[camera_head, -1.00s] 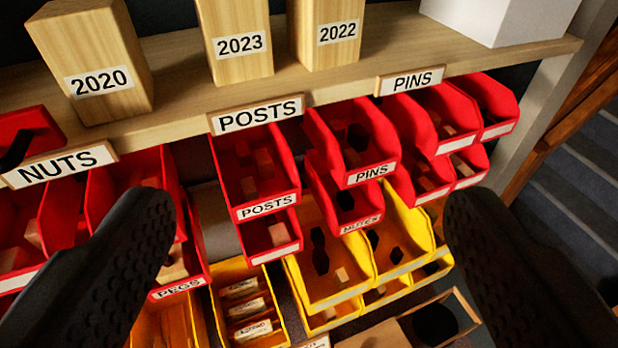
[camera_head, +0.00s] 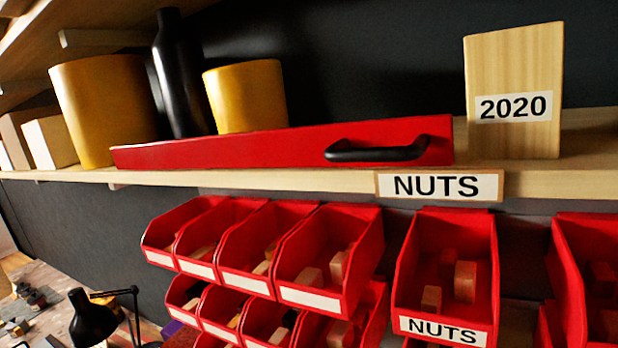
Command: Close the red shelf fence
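The red shelf fence (camera_head: 270,147) is a long red board standing along the front of the wooden shelf. Its left end is near the large yellow pot and its right end is near the 2020 block. A black bar handle (camera_head: 377,150) is fixed on its face near the right end. From this angle I cannot tell whether the fence is open or closed. My gripper is out of the picture.
Behind the fence stand a large yellow pot (camera_head: 105,108), a black bottle (camera_head: 180,75) and a smaller yellow pot (camera_head: 247,95). The 2020 wooden block (camera_head: 513,70) is at right. A NUTS label (camera_head: 438,186) is on the shelf edge, above several red bins (camera_head: 330,255).

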